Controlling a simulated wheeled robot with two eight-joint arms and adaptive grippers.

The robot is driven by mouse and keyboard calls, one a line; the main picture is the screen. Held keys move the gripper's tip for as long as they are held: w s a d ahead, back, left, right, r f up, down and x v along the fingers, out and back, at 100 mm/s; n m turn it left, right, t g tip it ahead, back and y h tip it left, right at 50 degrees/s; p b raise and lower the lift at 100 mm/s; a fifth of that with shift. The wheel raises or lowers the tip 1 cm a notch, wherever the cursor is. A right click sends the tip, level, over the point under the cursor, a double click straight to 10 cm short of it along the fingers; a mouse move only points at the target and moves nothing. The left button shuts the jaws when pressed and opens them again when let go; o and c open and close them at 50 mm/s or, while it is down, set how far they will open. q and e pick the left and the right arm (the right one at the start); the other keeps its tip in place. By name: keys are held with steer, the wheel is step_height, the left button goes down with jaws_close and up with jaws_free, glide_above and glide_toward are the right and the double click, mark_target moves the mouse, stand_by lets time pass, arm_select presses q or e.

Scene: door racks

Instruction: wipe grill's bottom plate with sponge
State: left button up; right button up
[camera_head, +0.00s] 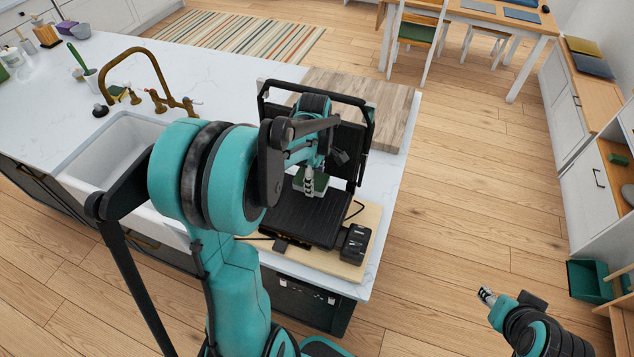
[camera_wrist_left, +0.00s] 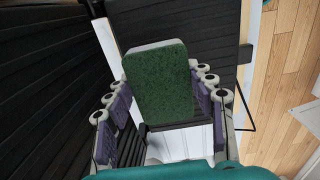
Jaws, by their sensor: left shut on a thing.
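The grill stands open on the counter, with its lid (camera_head: 352,150) raised at the back and its dark ribbed bottom plate (camera_head: 300,222) lying flat. My left gripper (camera_head: 310,184) is over the rear part of the bottom plate and is shut on the sponge (camera_head: 318,184). In the left wrist view, the green face of the sponge (camera_wrist_left: 158,85) and its pale edge show between the two fingers. I cannot tell whether the sponge touches the plate. My right gripper (camera_head: 487,296) is at the lower right, away from the counter; its jaw state is unclear.
The grill rests on a light wooden board (camera_head: 373,220), with a small black box (camera_head: 354,243) at its front right. A wood block (camera_head: 402,105) lies behind the lid. The sink (camera_head: 110,160) and brass faucet (camera_head: 150,75) are to the left.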

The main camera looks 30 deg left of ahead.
arm_select(q)
steer(key=shift+d+r+p, duration=0.2)
steer(key=shift+r+p, duration=0.3)
steer(key=shift+r, duration=0.55)
steer(key=shift+f, duration=0.1)
